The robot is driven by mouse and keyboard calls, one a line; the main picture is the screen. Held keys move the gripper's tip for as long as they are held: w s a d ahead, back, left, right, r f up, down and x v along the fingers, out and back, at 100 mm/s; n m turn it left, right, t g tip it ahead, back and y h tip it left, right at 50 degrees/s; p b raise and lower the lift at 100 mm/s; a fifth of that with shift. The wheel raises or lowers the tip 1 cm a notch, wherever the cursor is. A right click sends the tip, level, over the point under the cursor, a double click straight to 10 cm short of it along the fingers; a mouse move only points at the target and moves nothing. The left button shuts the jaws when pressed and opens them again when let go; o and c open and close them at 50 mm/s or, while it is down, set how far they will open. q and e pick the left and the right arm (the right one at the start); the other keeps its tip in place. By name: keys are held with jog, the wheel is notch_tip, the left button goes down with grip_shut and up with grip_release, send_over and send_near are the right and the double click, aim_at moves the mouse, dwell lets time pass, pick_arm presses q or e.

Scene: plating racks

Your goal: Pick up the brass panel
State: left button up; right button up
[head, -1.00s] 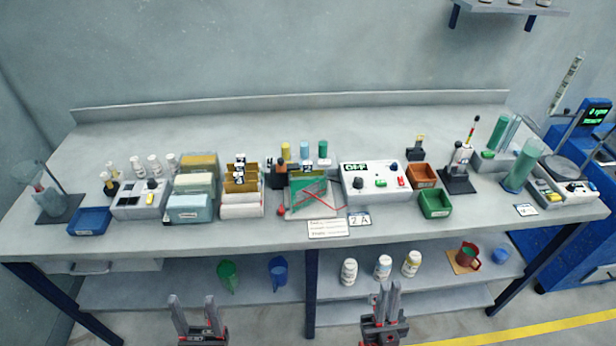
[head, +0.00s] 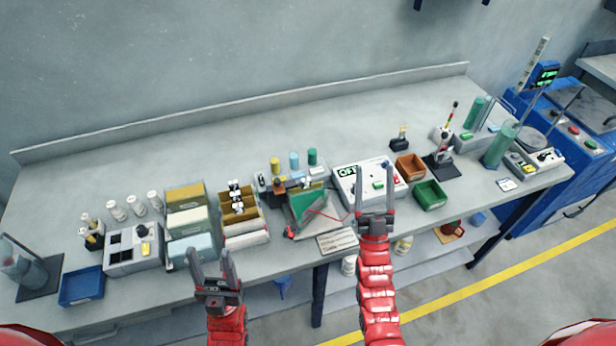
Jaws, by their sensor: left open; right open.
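Brass-coloured panels (head: 229,207) stand in a white slotted rack (head: 247,241) left of the bench's middle, with small black-and-white clips above them. Another brass-toned edge (head: 314,186) shows behind a green panel (head: 308,207) on a small stand; I cannot tell which piece is the brass panel. My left gripper (head: 209,262) is open and empty near the bench's front edge, in front and left of the rack. My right gripper (head: 376,185) is open and empty, in the picture over the white control box, right of the green panel.
The control box (head: 347,182) reads OFF, beside an orange bin (head: 410,167) and a green bin (head: 430,194). A blue tray (head: 82,287) and a white box (head: 132,252) stand at left. The back of the bench is clear.

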jog(key=w+a+f+g, duration=0.2)
jog(key=w+a+g, duration=0.15)
jog(key=w, duration=0.55)
jog(key=w+a+f+g+p, duration=0.15)
jog(key=w+g, duration=0.25)
jog(key=w, duration=0.6)
jog(key=w+a+f+g, duration=0.3)
jog(key=w, duration=0.6)
notch_tip(320, 180, up, 8)
jog(key=n+g+h, duration=0.1)
jog(key=n+g, duration=0.2)
jog(key=g, duration=1.5)
send_over(306, 179)
notch_tip(306, 179, down, 10)
jog(key=b, duration=1)
jog(key=shift+d+f, duration=0.1)
jog(key=shift+f, duration=0.7)
jog(key=shift+s+f+p, duration=0.1)
jog(key=shift+f+p, duration=0.25)
jog(key=shift+f, duration=0.15)
notch_tip(306, 179, down, 4)
jog(key=shift+r+p, duration=0.1)
jog(key=shift+p, duration=0.75)
grip_shut()
